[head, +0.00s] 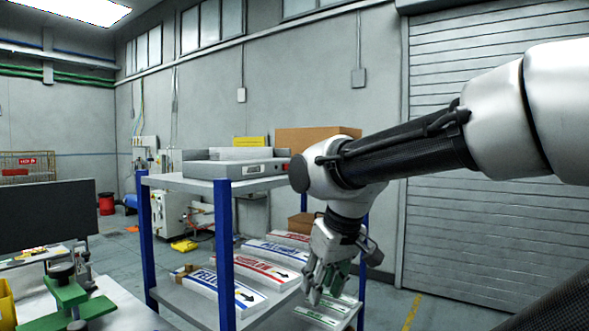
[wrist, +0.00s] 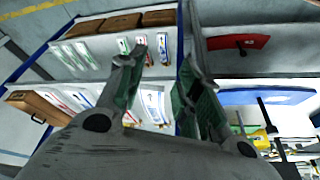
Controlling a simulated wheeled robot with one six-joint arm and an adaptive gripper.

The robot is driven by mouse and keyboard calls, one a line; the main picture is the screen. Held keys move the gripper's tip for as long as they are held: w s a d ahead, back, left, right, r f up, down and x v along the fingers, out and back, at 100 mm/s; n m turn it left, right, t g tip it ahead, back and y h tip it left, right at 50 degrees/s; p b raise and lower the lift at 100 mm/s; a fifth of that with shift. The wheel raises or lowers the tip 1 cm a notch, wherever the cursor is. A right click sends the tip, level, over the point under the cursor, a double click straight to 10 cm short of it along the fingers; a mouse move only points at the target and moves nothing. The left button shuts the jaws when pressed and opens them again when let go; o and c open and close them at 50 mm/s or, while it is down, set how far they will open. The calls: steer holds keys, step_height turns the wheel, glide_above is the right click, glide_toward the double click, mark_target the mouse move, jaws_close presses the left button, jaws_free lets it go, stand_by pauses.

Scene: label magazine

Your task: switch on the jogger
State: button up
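A low grey tray-like machine (head: 236,168) sits on the top shelf of the blue-posted rack in the head view. It looks like the jogger, with white sheets (head: 240,153) on it. A small dark and red spot shows at the right of its front; I cannot tell whether it is a switch. My gripper (head: 327,288) hangs below and to the right of it, in front of the lower shelf. In the wrist view my gripper (wrist: 160,64) has its fingers apart with nothing between them. I cannot make out the jogger for sure in the wrist view.
Label stacks (head: 226,291) with red, blue and green print lie on the lower shelf beside and behind my gripper. A blue post (head: 224,255) stands left of it. A cardboard box (head: 305,140) is behind the jogger. A green clamp-like fixture (head: 68,290) stands at the left.

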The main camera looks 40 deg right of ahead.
steer(key=d+m, duration=0.1)
steer(key=d+f, duration=0.1)
steer(key=s+d+m+g, duration=0.1)
steer(key=d, duration=0.1)
steer(key=shift+f+m+h, duration=0.2)
steer(key=shift+m+h, duration=0.1)
jaws_close()
steer(key=w+d+r+m+t+y, duration=0.35)
steer(key=w+d+m+t, duration=0.25)
steer(key=w+d+m, duration=0.5)
steer(key=w+d+r+t, duration=0.3)
steer(key=w+r+t, duration=0.1)
steer(key=r, duration=0.4)
steer(key=w+d+r+m+t, duration=0.1)
steer(key=w+d+r+t, duration=0.3)
steer(key=r, duration=0.4)
steer(key=shift+w+r+m+t, duration=0.3)
steer(key=shift+w+r, duration=0.05)
steer(key=shift+w, duration=0.5)
steer(key=shift+a+y, duration=0.1)
steer(key=shift+y, duration=0.15)
